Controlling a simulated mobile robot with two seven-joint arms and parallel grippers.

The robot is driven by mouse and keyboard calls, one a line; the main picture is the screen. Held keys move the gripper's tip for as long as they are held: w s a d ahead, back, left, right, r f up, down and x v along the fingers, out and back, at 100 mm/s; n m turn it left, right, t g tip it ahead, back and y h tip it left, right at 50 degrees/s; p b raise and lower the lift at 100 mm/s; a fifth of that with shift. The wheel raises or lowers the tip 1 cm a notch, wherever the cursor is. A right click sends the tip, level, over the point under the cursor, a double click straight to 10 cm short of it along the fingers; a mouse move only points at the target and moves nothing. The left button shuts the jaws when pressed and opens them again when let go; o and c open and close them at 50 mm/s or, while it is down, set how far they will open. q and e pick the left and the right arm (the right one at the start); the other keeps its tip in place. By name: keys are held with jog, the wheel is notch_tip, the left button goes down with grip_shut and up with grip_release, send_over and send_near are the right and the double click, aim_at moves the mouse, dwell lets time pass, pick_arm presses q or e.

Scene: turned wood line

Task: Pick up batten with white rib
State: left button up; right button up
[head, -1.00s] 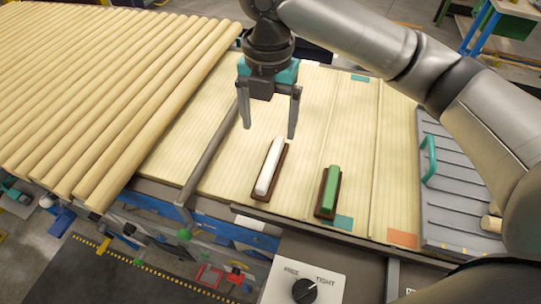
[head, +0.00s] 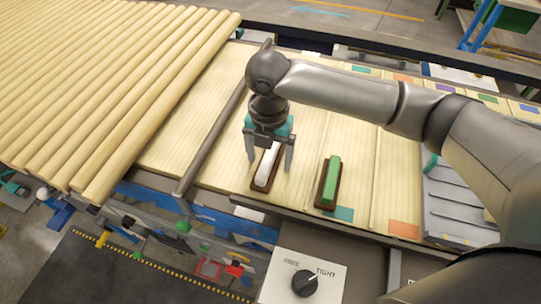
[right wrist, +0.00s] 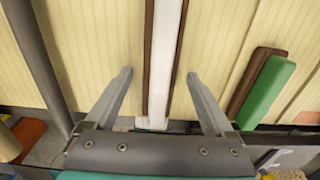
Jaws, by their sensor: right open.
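The batten with white rib (head: 266,167) is a dark brown strip with a white bar on top. It lies on the pale wooden surface in the head view. My right gripper (head: 269,165) is open above it, with one finger on each side and nothing held. In the right wrist view the white rib (right wrist: 163,60) runs between the two open fingers (right wrist: 160,98), with gaps on both sides. The upper part of the batten is partly hidden by the gripper in the head view. My left gripper is not in view.
A similar batten with green rib (head: 331,182) lies to the right, also in the right wrist view (right wrist: 266,92). A grey bar (head: 213,142) runs along the left. Round wooden rods (head: 110,90) fill the far left. A knob panel (head: 303,283) is at the front.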

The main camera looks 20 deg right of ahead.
grip_shut()
dwell(0.8)
